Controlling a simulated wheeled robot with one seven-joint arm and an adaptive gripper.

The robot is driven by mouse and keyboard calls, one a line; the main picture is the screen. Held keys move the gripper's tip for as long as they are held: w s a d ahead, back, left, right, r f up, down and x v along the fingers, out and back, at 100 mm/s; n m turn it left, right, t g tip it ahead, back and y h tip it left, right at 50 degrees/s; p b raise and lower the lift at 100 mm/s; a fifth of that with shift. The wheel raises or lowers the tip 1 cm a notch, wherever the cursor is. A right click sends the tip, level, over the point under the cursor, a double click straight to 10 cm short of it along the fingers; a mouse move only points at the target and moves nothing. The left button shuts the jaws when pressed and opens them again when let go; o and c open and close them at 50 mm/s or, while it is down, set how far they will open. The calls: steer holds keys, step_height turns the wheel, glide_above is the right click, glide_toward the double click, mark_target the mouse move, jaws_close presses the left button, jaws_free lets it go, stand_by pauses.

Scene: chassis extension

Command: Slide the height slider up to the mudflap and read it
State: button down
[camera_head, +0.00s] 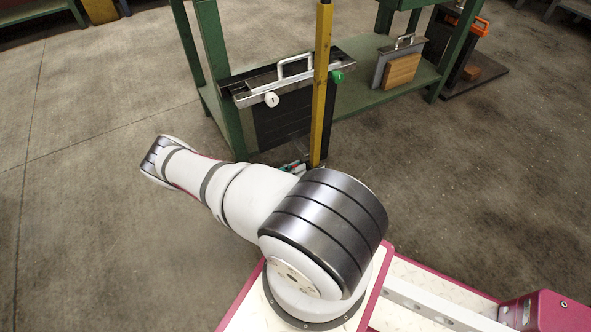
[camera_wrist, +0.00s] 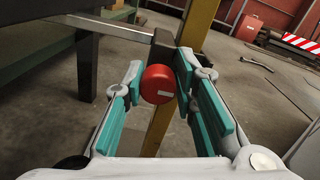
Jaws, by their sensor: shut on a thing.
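A yellow upright post (camera_head: 321,90) stands in front of a black mudflap (camera_head: 277,122) that hangs from a metal clamp bar (camera_head: 262,84). In the wrist view the post (camera_wrist: 197,28) carries a dark slider block (camera_wrist: 165,46) with a silver arm (camera_wrist: 112,27) reaching left. A round red knob (camera_wrist: 158,86) faces me at the slider. My gripper (camera_wrist: 159,76), with teal finger pads, is shut on the red knob. In the head view my gripper (camera_head: 294,167) is mostly hidden behind my arm, low by the post. Whether the silver arm touches the mudflap is unclear.
The clamp bar has a handle, a white knob (camera_head: 271,99) and a green knob (camera_head: 336,76). A green bench (camera_head: 365,110) stands behind, with a wooden block (camera_head: 402,70) on its lower shelf.

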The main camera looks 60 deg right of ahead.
steer(key=c, duration=1.3)
jaws_free()
steer(key=shift+c, duration=0.2)
steer(key=v, duration=1.2)
steer(key=shift+s, duration=0.1)
